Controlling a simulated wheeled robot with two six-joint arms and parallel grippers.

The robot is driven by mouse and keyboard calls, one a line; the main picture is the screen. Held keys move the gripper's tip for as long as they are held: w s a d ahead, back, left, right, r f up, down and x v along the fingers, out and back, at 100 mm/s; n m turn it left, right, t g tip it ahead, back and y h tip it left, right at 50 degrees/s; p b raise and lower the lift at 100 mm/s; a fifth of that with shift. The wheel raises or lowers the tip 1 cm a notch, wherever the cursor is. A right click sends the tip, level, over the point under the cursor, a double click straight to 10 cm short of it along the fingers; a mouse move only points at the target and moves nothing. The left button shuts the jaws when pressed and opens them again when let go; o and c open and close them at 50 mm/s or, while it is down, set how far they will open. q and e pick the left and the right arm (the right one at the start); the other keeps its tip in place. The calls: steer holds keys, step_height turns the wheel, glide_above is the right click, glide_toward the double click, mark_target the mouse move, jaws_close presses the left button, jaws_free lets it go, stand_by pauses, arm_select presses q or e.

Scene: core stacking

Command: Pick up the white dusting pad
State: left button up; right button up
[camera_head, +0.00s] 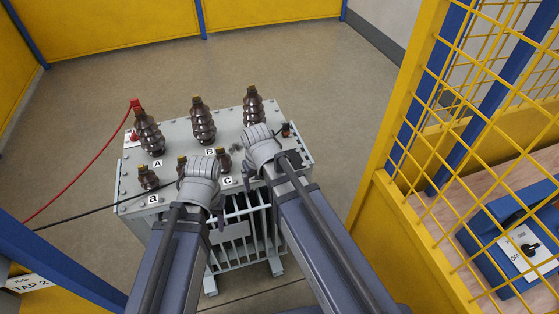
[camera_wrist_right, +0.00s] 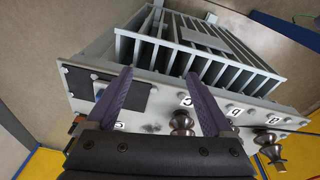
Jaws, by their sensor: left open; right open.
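I see no white dusting pad in either view. The grey transformer (camera_head: 232,125) stands ahead with brown ribbed bushings on its lid, and it fills much of the right wrist view (camera_wrist_right: 165,88). My left gripper (camera_head: 200,170) is over the lid's near left part; its fingertips are hidden behind its wrist. My right gripper (camera_head: 258,138) is over the lid's near right part. In the right wrist view its two purple-grey fingers are spread with nothing between them but the lid behind. Whether they touch the lid I cannot tell.
A red cable (camera_head: 85,172) and a black cable (camera_head: 75,218) run left from the transformer. A yellow mesh fence (camera_head: 480,90) stands at the right, with a blue switch box (camera_head: 525,245) behind it. Yellow panels (camera_head: 110,25) close the back. The floor (camera_head: 320,75) behind the transformer is clear.

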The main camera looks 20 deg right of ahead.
steer(key=shift+o, duration=0.7)
steer(key=w+d+t, duration=0.1)
steer(key=w+d, duration=0.2)
steer(key=w+d+r+m+t, duration=0.1)
steer(key=w+d, duration=0.2)
steer(key=w, duration=0.1)
steer(key=w+d, duration=0.2)
steer(key=w, duration=0.2)
steer(key=shift+d+r+m+t, duration=0.15)
steer(key=shift+d+m+t, duration=0.25)
steer(key=shift+b+x, duration=1.3)
steer(key=shift+x, duration=0.1)
steer(key=b+x, duration=0.4)
steer(key=shift+s+d+f, duration=0.2)
steer(key=shift+f, duration=0.1)
steer(key=shift+w+f+b, duration=0.2)
steer(key=shift+f+b, duration=0.15)
steer(key=shift+b, duration=0.15)
steer(key=shift+r, duration=0.1)
steer(key=c, duration=1.4)
